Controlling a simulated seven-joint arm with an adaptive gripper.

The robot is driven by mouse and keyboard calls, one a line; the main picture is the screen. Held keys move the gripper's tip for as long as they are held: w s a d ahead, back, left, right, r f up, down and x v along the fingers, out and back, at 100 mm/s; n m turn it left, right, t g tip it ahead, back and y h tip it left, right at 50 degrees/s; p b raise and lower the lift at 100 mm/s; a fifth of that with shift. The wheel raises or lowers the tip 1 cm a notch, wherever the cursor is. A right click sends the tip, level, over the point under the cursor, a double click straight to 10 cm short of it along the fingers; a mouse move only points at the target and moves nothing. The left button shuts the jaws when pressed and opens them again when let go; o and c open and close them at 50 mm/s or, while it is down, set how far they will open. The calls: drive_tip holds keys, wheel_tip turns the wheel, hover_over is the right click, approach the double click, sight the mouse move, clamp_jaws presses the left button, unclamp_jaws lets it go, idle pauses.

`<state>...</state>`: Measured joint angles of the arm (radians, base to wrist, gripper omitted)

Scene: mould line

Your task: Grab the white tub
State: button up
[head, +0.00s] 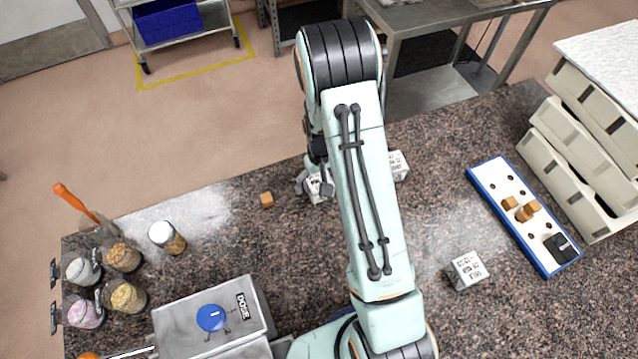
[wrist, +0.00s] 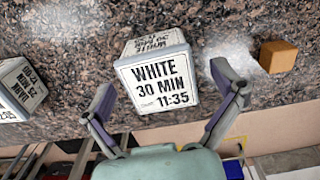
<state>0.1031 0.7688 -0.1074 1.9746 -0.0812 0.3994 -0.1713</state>
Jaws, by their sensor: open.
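The white tub (wrist: 157,80) is a small, box-shaped white block with black print reading "WHITE 30 MIN 11:35". In the wrist view it stands on the speckled counter between the two fingers of my gripper (wrist: 162,82). The fingers are spread, one on each side, with gaps to the tub; whether either touches it I cannot tell. In the head view the tub (head: 317,188) is partly hidden by my gripper (head: 312,184) and arm, near the counter's far edge.
A similar printed tub (head: 398,165) stands right of my arm and shows at the wrist view's left (wrist: 20,90). Another printed tub (head: 466,270) is nearer. A small orange-brown cube (head: 267,199) lies left of the gripper. A blue-edged tray (head: 487,184) and beige bins (head: 570,180) stand right.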

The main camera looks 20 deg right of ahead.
drive_tip(key=c, duration=1.3)
